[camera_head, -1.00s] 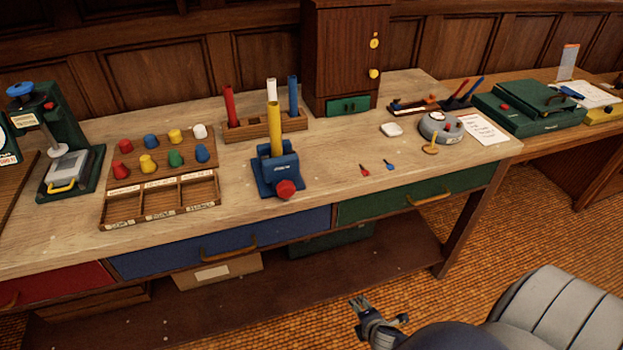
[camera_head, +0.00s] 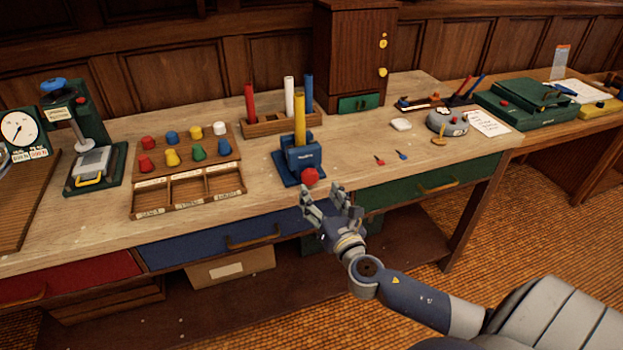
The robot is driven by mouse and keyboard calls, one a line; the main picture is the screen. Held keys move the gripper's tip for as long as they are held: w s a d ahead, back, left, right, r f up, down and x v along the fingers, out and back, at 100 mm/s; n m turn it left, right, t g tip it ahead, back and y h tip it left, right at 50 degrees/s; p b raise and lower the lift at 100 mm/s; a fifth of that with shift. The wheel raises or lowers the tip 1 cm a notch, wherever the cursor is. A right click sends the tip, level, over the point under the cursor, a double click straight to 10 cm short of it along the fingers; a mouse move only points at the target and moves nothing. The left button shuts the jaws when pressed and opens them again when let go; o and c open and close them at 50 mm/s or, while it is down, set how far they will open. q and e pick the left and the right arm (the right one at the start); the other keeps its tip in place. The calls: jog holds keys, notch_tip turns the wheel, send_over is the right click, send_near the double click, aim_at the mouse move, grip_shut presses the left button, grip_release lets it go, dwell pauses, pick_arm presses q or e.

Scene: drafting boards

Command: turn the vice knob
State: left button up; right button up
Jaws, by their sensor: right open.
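The blue vice (camera_head: 303,157) stands near the front edge of the bench and holds an upright yellow rod (camera_head: 299,118). Its red knob (camera_head: 310,176) sits low on its front and faces me. My right gripper (camera_head: 331,192) is open and empty, just below and to the right of the knob, at the bench's front edge. Its fingers point up toward the vice, and I see no contact with the knob. My left gripper is not in view.
A sorting tray (camera_head: 188,205) with several coloured pegs lies left of the vice. A rod rack (camera_head: 262,126) stands behind it. Small red (camera_head: 379,160) and blue (camera_head: 401,155) pieces lie to the right. A green press (camera_head: 92,130) stands at the left.

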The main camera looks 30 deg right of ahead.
aim_at(312, 180)
jog(key=x, duration=0.6)
jog(key=shift+w, duration=0.3)
jog(key=shift+c, duration=0.6)
jog(key=c, duration=0.9)
